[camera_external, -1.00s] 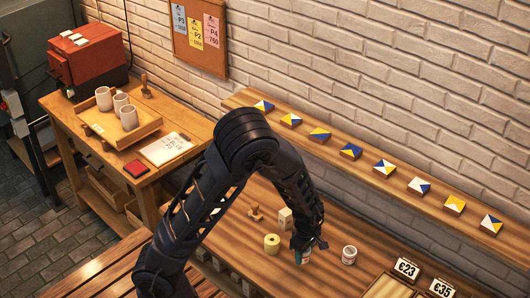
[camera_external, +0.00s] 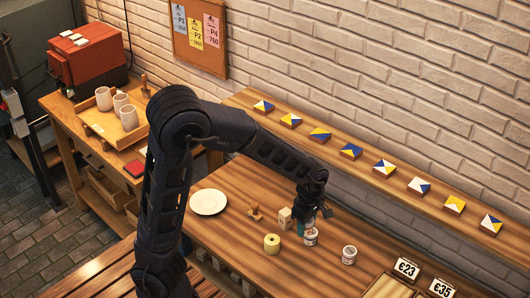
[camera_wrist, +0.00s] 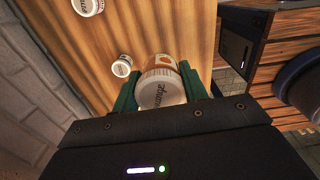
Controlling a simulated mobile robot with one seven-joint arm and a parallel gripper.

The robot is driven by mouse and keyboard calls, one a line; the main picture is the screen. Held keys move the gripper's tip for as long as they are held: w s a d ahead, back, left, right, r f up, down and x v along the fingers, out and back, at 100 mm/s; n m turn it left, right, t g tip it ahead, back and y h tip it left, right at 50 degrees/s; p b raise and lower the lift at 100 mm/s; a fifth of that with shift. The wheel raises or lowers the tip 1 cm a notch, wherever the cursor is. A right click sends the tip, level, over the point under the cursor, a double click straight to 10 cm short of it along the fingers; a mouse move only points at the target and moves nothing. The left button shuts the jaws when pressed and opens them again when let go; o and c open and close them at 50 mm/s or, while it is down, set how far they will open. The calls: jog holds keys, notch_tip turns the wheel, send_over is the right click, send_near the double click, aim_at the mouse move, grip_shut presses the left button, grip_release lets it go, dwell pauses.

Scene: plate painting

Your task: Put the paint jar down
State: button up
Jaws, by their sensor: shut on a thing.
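My gripper (camera_external: 303,226) is over the right part of the table in the external view, with its fingers pointing down. In the wrist view its two green fingers (camera_wrist: 163,92) are closed on the sides of a paint jar (camera_wrist: 162,88). The jar has a whitish lid with dark lettering and an orange label. In the external view the jar (camera_external: 311,238) shows small at the fingertips. I cannot tell whether its base touches the table (camera_external: 230,240).
A pale jar (camera_external: 349,255) stands to the right, a yellow round item (camera_external: 271,244) to the left. Painted tiles line the shelf (camera_external: 400,190) behind.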

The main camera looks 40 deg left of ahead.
jog(key=w+a+n, duration=0.5)
jog(key=a, duration=0.7)
jog(key=r+n, duration=0.1)
jog(key=n, duration=1.4)
send_over(203, 202)
notch_tip(203, 202, down, 19)
jog(key=shift+a+f, duration=0.1)
jog(key=shift+f, duration=0.35)
jog(key=o, duration=1)
